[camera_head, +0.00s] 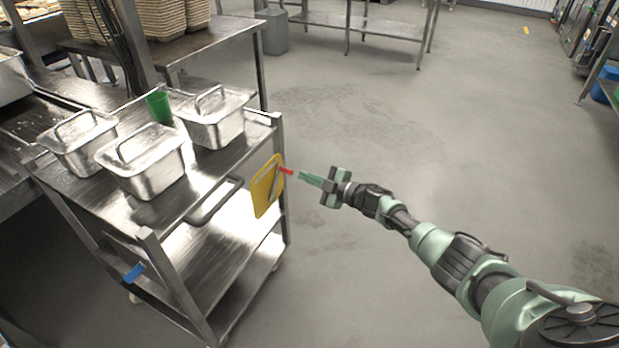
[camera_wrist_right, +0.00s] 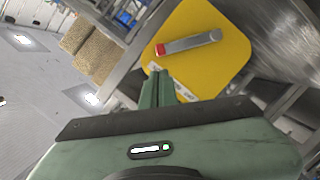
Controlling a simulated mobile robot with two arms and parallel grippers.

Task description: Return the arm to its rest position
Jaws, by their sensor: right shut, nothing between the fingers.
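My right gripper (camera_head: 312,180) reaches in from the lower right in the head view. Its green fingers are shut and empty. They point at a yellow board (camera_head: 264,190) on the end of the steel cart (camera_head: 150,237). A metal piece with a red end (camera_head: 286,171) is on the board's face. In the right wrist view, the fingers (camera_wrist_right: 158,88) lie just below the yellow board (camera_wrist_right: 215,70) and the red-ended metal piece (camera_wrist_right: 188,44). I cannot tell whether the fingertips touch the board. My left gripper is not in view.
On the cart top stand three lidded steel containers, one of them in front (camera_head: 140,160), and a green cup (camera_head: 159,107). A blue item (camera_head: 134,272) hangs on the cart's side. Stacked trays (camera_head: 150,15) stand on a table behind. The floor (camera_head: 480,120) at the right is clear.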

